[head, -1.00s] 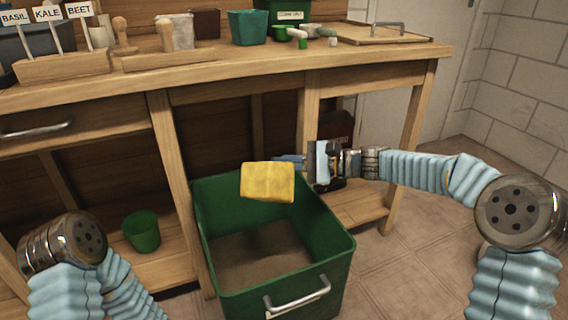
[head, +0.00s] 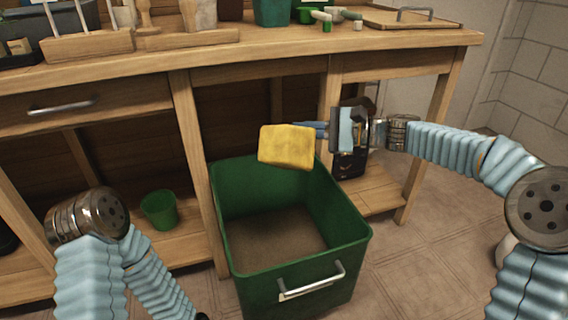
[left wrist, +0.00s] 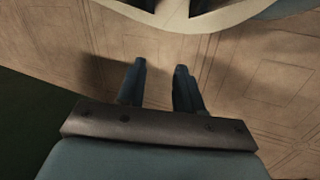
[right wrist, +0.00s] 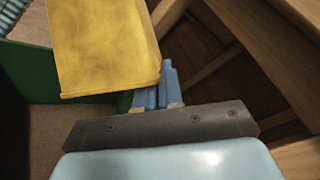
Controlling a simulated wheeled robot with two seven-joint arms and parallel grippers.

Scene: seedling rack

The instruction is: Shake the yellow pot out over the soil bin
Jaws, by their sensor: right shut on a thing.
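The yellow pot (head: 287,146) hangs in the air above the back part of the green soil bin (head: 298,262). My right gripper (head: 314,130) is shut on the pot's right edge. In the right wrist view the yellow pot (right wrist: 103,45) stands out to the left of the closed fingers (right wrist: 160,92). Its opening is not seen, so I cannot tell how far it is tipped. Brown soil (head: 275,233) covers the bin's floor. My left gripper shows in the left wrist view (left wrist: 160,85) with its fingers apart and nothing between them, above the tiled floor.
A workbench (head: 255,62) stands behind the bin, its post close to the bin's left side. A small green pot (head: 160,210) sits on the lower shelf at left. Tools and a wooden tray (head: 410,17) lie on the bench top. Floor at right is free.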

